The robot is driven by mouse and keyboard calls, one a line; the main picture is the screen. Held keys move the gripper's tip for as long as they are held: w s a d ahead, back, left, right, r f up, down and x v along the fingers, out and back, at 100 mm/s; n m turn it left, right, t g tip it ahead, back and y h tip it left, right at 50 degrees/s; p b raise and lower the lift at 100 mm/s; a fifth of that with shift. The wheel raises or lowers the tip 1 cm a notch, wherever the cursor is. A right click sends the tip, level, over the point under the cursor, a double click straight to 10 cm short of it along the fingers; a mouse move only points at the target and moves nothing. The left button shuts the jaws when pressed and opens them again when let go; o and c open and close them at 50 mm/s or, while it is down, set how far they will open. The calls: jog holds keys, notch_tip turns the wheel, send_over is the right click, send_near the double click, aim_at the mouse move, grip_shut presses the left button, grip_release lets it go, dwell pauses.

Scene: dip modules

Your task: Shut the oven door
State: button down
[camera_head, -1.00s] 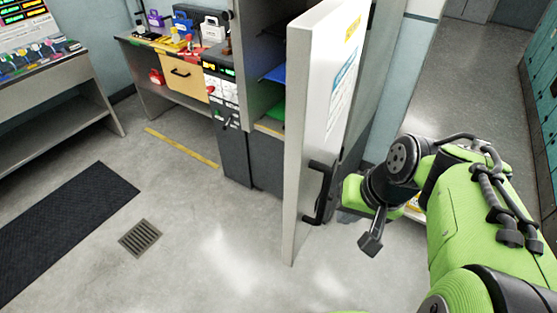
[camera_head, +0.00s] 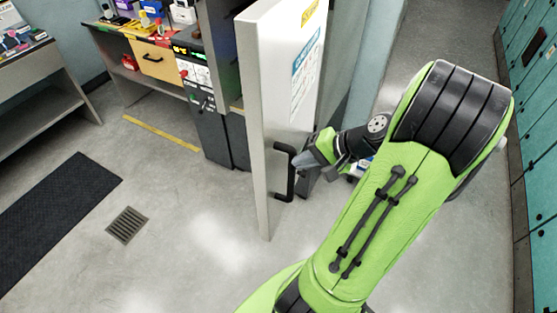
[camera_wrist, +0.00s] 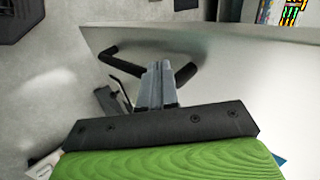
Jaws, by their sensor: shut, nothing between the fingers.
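The door (camera_head: 262,110) is a tall pale panel with yellow and blue labels on its face. It stands wide open, its edge toward the head camera. A black bar handle (camera_head: 289,190) is on its face, low near the free edge. My gripper (camera_head: 303,162) is at the handle on the labelled side. In the wrist view the shut, empty fingers (camera_wrist: 158,75) point at the door face (camera_wrist: 235,75), between the two ends of the handle (camera_wrist: 184,73). The fingers hide the handle's middle; I cannot tell whether they touch it.
A cabinet with a control panel (camera_head: 195,72) stands behind the door to the left. A workbench with a yellow drawer (camera_head: 158,62) is beyond it. Teal lockers (camera_head: 535,150) line the right side. Open floor with a drain (camera_head: 128,225) and dark mat (camera_head: 60,215) lies left.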

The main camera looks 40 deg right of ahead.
jog(key=w+a, duration=0.1)
jog(key=w+f, duration=0.1)
jog(key=w, duration=0.1)
jog(key=w+a, duration=0.1)
jog(key=w, duration=0.1)
jog(key=shift+w+a+f, duration=0.15)
jog(key=shift+a+f, duration=0.2)
jog(key=shift+f, duration=0.05)
